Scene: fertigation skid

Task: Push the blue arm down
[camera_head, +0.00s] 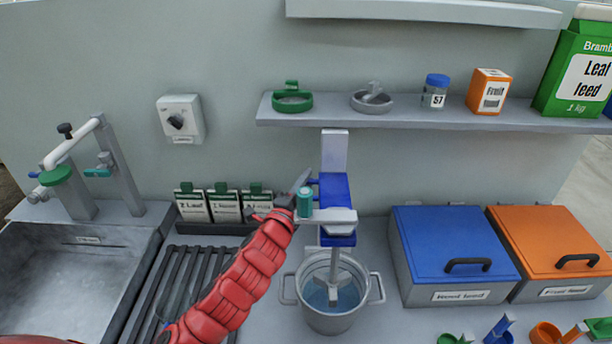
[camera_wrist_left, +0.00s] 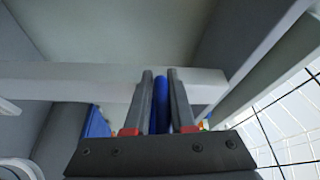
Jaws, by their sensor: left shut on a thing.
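The mixer has a blue head (camera_head: 335,188) on a grey upright, with a shaft and paddle reaching down into a grey pot. A short blue arm (camera_head: 313,182) sticks out from the left side of the head; it also shows as a blue bar in the left wrist view (camera_wrist_left: 160,100). My left gripper (camera_head: 302,181) is at this arm, its two dark fingers (camera_wrist_left: 160,98) on either side of the bar and shut on it. My red left arm comes up from the lower left. My right gripper is not in view.
The two-handled pot (camera_head: 331,318) with bluish liquid stands under the mixer. A shelf (camera_head: 420,119) with jars and boxes runs above. A blue-lidded bin (camera_head: 450,235) and an orange-lidded bin (camera_head: 550,240) stand right; label cards (camera_head: 226,204) and a sink (camera_head: 70,285) lie left.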

